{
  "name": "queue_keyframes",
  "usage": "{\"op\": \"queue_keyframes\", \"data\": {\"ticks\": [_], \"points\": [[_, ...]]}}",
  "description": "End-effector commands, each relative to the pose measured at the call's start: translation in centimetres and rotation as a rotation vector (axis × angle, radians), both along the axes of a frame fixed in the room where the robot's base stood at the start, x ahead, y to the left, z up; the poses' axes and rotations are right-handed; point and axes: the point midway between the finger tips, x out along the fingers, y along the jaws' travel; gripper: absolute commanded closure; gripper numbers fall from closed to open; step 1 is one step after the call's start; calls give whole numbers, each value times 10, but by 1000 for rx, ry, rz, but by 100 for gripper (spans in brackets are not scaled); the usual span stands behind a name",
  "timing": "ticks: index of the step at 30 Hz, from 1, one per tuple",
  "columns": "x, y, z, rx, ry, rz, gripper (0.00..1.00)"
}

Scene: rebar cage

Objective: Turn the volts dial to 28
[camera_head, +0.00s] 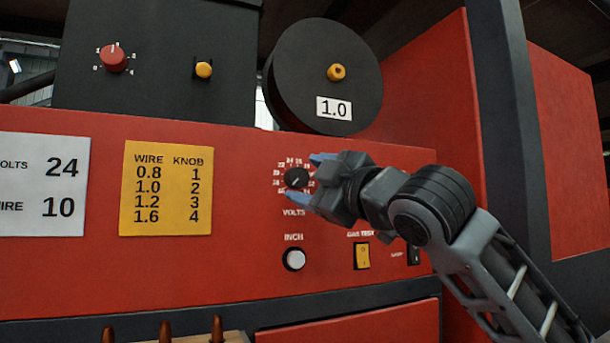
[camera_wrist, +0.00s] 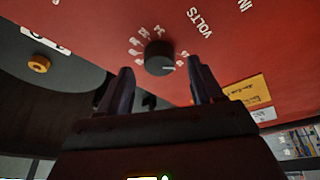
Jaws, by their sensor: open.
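The volts dial (camera_head: 297,178) is a small black knob with a white pointer line, ringed by white numbers on the red panel (camera_head: 250,265). The word VOLTS is printed below it. My gripper (camera_head: 305,177) is at the dial with its two blue-tipped fingers apart, one above and one below the knob. In the wrist view the dial (camera_wrist: 159,58) shows just beyond and between the open fingertips (camera_wrist: 160,80). I cannot tell if either finger touches it. The pointer slants in the head view, but its exact reading is too small to tell.
Below the dial are a white INCH button (camera_head: 294,259) and a yellow gas test switch (camera_head: 362,256). A white card (camera_head: 40,185) reads volts 24 and wire 10. A yellow wire-knob chart (camera_head: 166,188) is left. A black spool (camera_head: 322,75) marked 1.0 and a red knob (camera_head: 113,58) are above.

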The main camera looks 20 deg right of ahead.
Motion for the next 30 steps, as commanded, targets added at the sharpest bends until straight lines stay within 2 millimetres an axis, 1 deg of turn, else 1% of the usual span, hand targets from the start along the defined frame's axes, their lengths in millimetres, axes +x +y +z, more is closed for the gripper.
{"op": "queue_keyframes", "data": {"ticks": [3, 6, 14, 30], "points": [[11, 3, 3, 1, 0, 2, 34], [16, 4, 4, 1, 0, 1, 34], [17, 4, 4, 1, 0, 1, 34], [16, 4, 4, 1, 0, 1, 85]]}}
